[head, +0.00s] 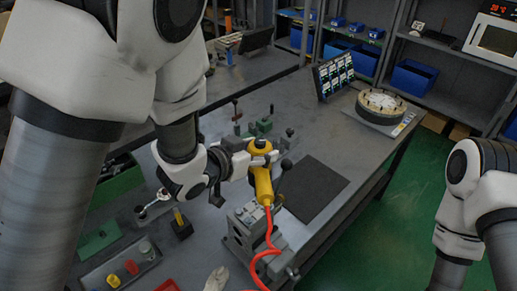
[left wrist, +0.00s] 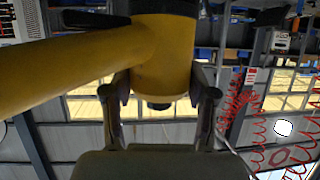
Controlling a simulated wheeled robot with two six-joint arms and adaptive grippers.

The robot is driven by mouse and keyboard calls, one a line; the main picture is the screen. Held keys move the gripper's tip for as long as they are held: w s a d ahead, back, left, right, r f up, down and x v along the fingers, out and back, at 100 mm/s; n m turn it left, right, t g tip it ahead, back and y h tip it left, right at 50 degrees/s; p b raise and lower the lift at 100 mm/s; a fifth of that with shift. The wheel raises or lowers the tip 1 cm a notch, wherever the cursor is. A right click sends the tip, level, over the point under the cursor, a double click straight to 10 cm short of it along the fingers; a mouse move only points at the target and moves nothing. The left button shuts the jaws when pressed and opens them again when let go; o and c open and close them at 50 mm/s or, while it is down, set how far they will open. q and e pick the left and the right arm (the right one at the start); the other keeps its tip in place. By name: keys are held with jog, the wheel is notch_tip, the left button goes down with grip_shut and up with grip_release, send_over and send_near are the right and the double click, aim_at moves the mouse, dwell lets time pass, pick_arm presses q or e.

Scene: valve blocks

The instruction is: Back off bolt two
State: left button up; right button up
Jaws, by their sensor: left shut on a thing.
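My left gripper (head: 262,163) is shut on a yellow power tool (head: 263,187) with a red hose. In the left wrist view, the gripper fingers (left wrist: 160,88) stand on both sides of the tool's yellow body (left wrist: 163,55). The tool is held just above and beside a grey metal block (head: 250,213) at the bench's front. Small bolt heads seem to show on the block, but I cannot tell which is bolt two. The tool's working end is hidden, so I cannot tell whether it touches a bolt. My right gripper is out of view; only its arm shows at right.
The block sits in a grey vise (head: 240,243). A dark mat (head: 312,190) lies to the right. A tray (head: 120,268) with coloured cups is at lower left. A round fixture (head: 381,103) and a panel (head: 333,77) stand at the back. The red hose (head: 258,262) hangs over the vise.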

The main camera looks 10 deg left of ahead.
pick_arm(q)
jog(key=shift+f+b, duration=0.55)
jog(key=shift+f, duration=0.1)
jog(key=shift+r, duration=0.1)
dwell(0.5)
jog(key=shift+f, duration=0.2)
dwell(0.5)
